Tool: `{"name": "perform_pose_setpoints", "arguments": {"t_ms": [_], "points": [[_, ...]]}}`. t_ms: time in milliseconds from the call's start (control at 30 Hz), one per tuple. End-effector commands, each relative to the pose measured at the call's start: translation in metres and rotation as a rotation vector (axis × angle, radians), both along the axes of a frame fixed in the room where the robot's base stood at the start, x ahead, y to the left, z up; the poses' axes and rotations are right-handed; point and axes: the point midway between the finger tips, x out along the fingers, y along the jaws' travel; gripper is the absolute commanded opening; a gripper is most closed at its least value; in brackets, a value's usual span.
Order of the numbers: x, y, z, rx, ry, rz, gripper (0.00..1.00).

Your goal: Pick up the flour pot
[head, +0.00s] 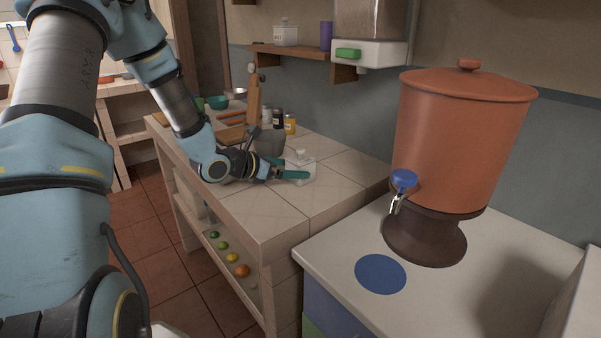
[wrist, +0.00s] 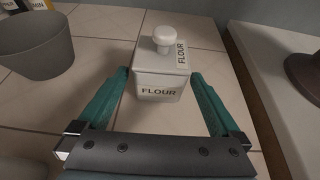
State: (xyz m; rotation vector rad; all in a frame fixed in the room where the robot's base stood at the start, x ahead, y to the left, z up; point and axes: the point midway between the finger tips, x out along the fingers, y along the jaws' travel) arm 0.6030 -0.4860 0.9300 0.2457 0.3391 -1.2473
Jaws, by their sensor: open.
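The flour pot (wrist: 160,75) is a white square pot with a round white knob on its lid and the word FLOUR on its sides. It stands upright on the tiled counter, and it also shows in the head view (head: 301,164). My gripper (wrist: 160,80) is open, with one teal finger on each side of the pot's near part. A gap shows between the right finger and the pot; the left finger is close to it, and I cannot tell if it touches. In the head view my gripper (head: 292,174) is at the pot, low over the counter.
A grey pot (wrist: 38,45) stands left of the flour pot, with small jars (head: 290,124) behind it. A wall shelf (head: 300,52) hangs above. A terracotta dispenser (head: 460,140) stands on the white counter at right. The tiles (head: 260,210) in front are clear.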

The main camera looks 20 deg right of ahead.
Motion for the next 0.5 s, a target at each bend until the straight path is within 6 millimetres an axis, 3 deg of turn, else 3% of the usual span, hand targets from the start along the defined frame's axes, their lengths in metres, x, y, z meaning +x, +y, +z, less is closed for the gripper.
{"name": "perform_pose_setpoints", "arguments": {"t_ms": [500], "points": [[0.014,-0.049,-0.016,0.001,0.001,-0.002,1.00]]}}
